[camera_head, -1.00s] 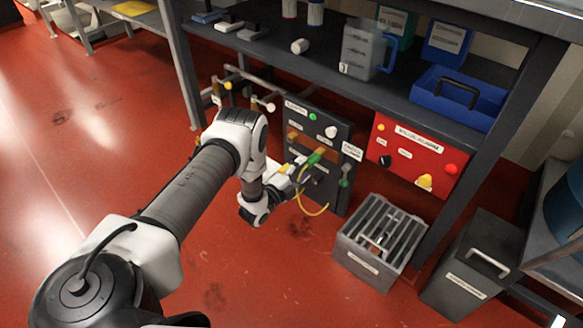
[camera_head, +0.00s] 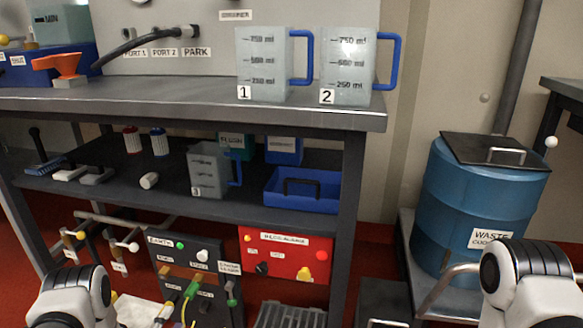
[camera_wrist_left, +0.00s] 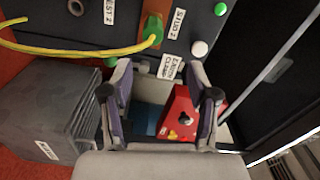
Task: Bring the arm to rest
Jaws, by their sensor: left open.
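My left arm (camera_head: 75,300) comes in at the lower left of the head view, with its gripper not clearly shown there. In the left wrist view my left gripper (camera_wrist_left: 162,85) is open, with nothing between its fingers. It faces the dark panel with the green plug (camera_wrist_left: 153,30) and yellow cable (camera_wrist_left: 80,50), apart from them as far as I can tell. The same green plug (camera_head: 191,291) shows on the dark panel (camera_head: 205,262) in the head view. My right arm (camera_head: 525,285) shows at the lower right; its gripper is out of view.
A bench (camera_head: 210,98) with jugs (camera_head: 262,65) on top and a lower shelf (camera_head: 130,195) stands ahead. A red box (camera_head: 285,250) sits right of the panel. A slatted grey box (camera_head: 290,315) is on the floor. A blue waste drum (camera_head: 460,215) stands at right.

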